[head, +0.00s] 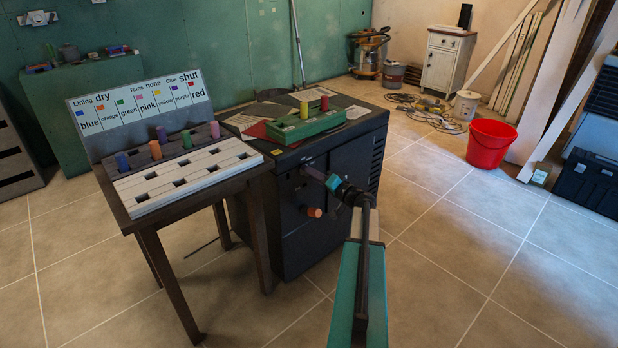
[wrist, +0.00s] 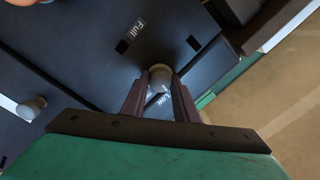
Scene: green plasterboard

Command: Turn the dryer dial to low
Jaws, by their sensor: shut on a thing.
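The dryer (head: 345,165) is a black cabinet in the middle of the head view. In the wrist view my gripper (wrist: 160,88) is shut on a grey rounded dial (wrist: 160,73), one finger on each side. A "Full" label (wrist: 130,36) is above and left of the dial. A "Low" label (wrist: 157,99) shows between the fingers, just below the dial. The dial's pointer cannot be made out. In the head view the dial is hidden behind my gripper.
An orange knob (head: 314,212) sits lower on the dryer front. A green block with pegs (head: 306,124) rests on top. A wooden table (head: 185,208) with a pegged white rack stands close on the left. A red bucket (head: 490,145) is at the right; floor between is clear.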

